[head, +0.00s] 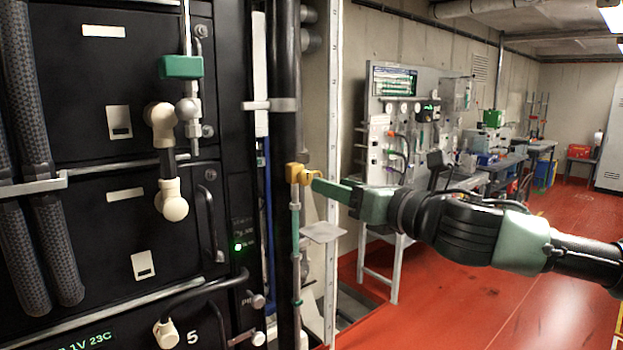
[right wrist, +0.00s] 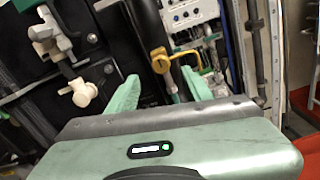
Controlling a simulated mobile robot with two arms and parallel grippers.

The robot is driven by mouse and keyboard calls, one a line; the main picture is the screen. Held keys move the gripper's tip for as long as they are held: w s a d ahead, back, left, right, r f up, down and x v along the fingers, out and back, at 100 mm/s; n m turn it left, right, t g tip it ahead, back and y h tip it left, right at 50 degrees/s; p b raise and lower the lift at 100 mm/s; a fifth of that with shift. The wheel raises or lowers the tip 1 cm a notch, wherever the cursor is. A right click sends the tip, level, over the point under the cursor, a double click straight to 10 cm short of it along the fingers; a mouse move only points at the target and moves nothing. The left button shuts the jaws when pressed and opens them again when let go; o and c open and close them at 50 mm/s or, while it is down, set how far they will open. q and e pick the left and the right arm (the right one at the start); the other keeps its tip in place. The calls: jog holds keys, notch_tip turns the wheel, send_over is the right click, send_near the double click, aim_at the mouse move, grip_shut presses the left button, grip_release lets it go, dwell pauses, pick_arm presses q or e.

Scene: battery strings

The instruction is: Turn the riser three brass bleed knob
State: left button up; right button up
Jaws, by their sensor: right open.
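A yellow brass bleed knob (head: 296,173) sits on a thin vertical riser pipe (head: 295,225) beside the black battery rack. In the right wrist view the brass fitting (right wrist: 160,62) shows with a bent yellow handle (right wrist: 188,54) to its right. My right gripper (head: 317,184) reaches in from the right, its green fingertips close to the knob. In the right wrist view its two fingers (right wrist: 160,76) are spread apart, with the brass fitting between and just beyond the tips. Nothing is held. Whether a finger touches the handle I cannot tell. My left gripper is out of view.
A small grey plate (head: 323,232) juts out below the knob. Red floor (head: 470,300) lies open at right, with workbenches (head: 480,180) behind.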

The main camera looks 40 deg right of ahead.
aim_at(308, 178)
jog(key=w+p, duration=0.3)
jog(key=w, duration=0.3)
jog(key=shift+w+a, duration=0.15)
jog(key=shift+w, duration=0.1)
jog(key=shift+w+a+f+p, duration=0.15)
jog(key=shift+w+p, duration=0.15)
jog(key=shift+w, duration=0.45)
grip_shut()
